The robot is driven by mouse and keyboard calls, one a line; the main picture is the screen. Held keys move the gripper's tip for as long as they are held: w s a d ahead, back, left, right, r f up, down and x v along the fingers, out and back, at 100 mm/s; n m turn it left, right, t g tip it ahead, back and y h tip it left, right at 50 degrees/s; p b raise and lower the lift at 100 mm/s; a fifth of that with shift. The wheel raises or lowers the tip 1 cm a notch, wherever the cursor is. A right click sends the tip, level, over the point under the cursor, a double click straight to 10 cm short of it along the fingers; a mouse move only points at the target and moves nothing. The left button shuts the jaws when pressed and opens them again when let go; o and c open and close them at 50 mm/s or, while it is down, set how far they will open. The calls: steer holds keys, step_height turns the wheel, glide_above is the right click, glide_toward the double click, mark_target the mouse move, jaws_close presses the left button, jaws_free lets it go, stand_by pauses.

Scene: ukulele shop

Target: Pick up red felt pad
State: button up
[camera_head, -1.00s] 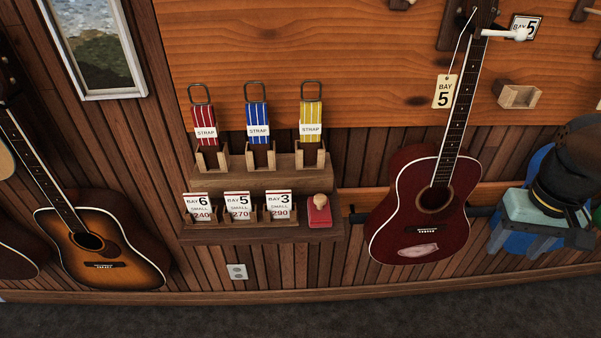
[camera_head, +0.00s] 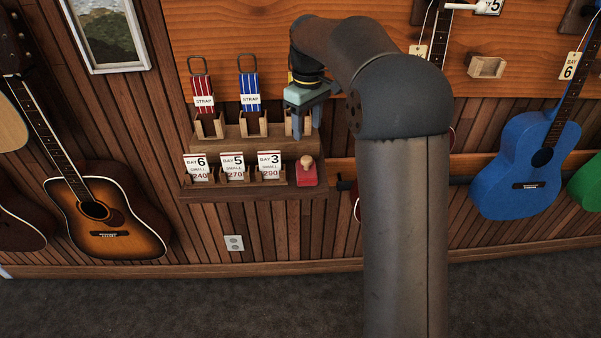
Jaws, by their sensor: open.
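The red felt pad (camera_head: 305,179) lies at the right end of the lower shelf ledge, beside the card reading Bay 3. A small wooden knob (camera_head: 306,163) sits on top of it. My gripper (camera_head: 302,136) is open and empty, fingers pointing down, a little above the pad and apart from it. Its fingers are in front of the rightmost strap holder. My arm hides the yellow strap and most of the dark red guitar.
The shelf (camera_head: 231,193) also holds the cards for Bay 6 (camera_head: 198,168), Bay 5 (camera_head: 233,167) and Bay 3 (camera_head: 270,166), left of the pad. Red (camera_head: 203,93) and blue straps (camera_head: 249,93) stand above. A blue guitar (camera_head: 526,170) hangs at right.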

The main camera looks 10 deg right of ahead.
mark_target(307, 158)
step_height(307, 158, down, 12)
steer(key=shift+w+r+p, duration=0.1)
steer(key=shift+r+p, duration=0.1)
steer(key=shift+p, duration=0.3)
steer(key=c, duration=1.1)
